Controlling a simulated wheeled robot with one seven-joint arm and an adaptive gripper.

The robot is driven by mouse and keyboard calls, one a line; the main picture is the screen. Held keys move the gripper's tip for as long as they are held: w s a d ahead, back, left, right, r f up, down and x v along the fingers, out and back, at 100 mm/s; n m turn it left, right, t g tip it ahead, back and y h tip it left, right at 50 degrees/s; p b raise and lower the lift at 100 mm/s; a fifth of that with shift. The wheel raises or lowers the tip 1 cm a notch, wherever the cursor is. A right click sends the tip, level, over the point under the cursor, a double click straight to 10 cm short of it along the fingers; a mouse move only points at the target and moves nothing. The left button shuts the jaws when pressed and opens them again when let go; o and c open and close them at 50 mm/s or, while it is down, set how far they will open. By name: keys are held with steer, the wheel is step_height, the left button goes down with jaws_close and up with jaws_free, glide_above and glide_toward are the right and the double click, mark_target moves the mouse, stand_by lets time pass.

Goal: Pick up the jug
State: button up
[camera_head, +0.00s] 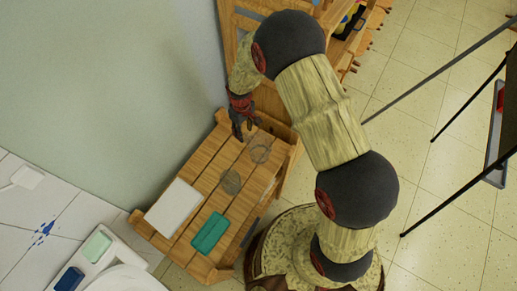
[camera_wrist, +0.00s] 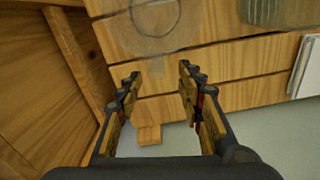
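A clear see-through vessel, which looks like the jug (camera_head: 260,150), stands on a slatted wooden table (camera_head: 204,158). In the wrist view the jug (camera_wrist: 153,22) shows from above as a round clear outline, cut off by the top edge. My gripper (camera_head: 238,132) is above the table's far end, beside the jug. The jug lies beyond the fingertips. A second clear, ribbed vessel (camera_wrist: 280,12) stands to the right; it also shows in the head view (camera_head: 230,181).
A white flat slab (camera_head: 173,207) and a green box (camera_head: 210,233) lie on the table's near part. A wall (camera_head: 110,80) runs close along the table's left. Wooden shelving (camera_head: 245,22) stands behind. Easel legs (camera_head: 440,70) stand at right.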

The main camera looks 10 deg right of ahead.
mark_target(246, 139)
steer(key=f, duration=0.2)
steer(key=f+b, duration=0.1)
steer(key=f, duration=0.2)
steer(key=f+b, duration=0.1)
steer(key=f, duration=0.1)
steer(key=shift+d+f, duration=0.15)
steer(key=shift+d, duration=0.15)
steer(key=shift+c, duration=0.2)
jaws_close()
stand_by(0.5)
